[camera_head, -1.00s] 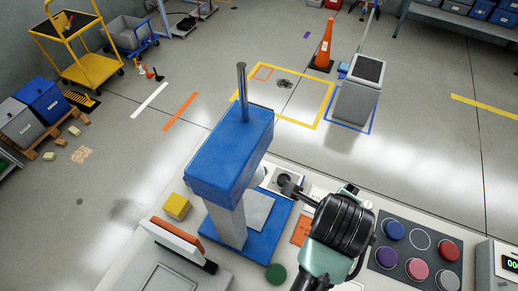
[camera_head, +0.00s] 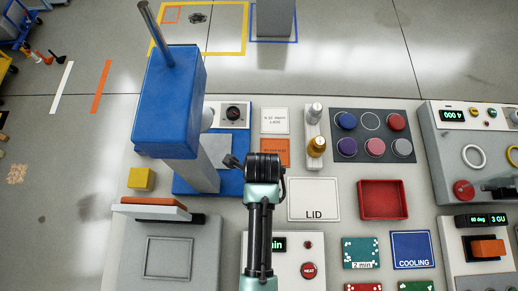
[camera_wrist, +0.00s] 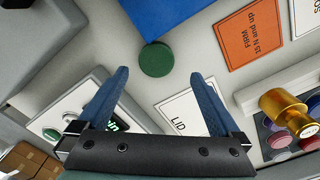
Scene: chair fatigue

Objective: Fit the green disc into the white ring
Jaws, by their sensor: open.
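The green disc (camera_wrist: 156,60) lies flat on the bench beside a blue base, seen in the wrist view. It does not show in the head view, where my arm seems to cover it. My gripper (camera_wrist: 160,73) is open and empty, with its two blue fingers spread on either side of the disc in the picture; its height above the bench is unclear. In the head view my gripper (camera_head: 233,161) is partly hidden by my wrist. A white ring outline (camera_head: 370,111) is on a dark panel among coloured discs. Another white ring (camera_head: 474,148) is on a grey device at right.
A blue press (camera_head: 170,105) stands left of my gripper. A brass knob (camera_head: 316,146) rises beside the dark panel (camera_head: 345,113). A LID card (camera_head: 314,186) and a red tray (camera_head: 364,200) lie right of my arm. A yellow cube (camera_head: 141,178) sits at left.

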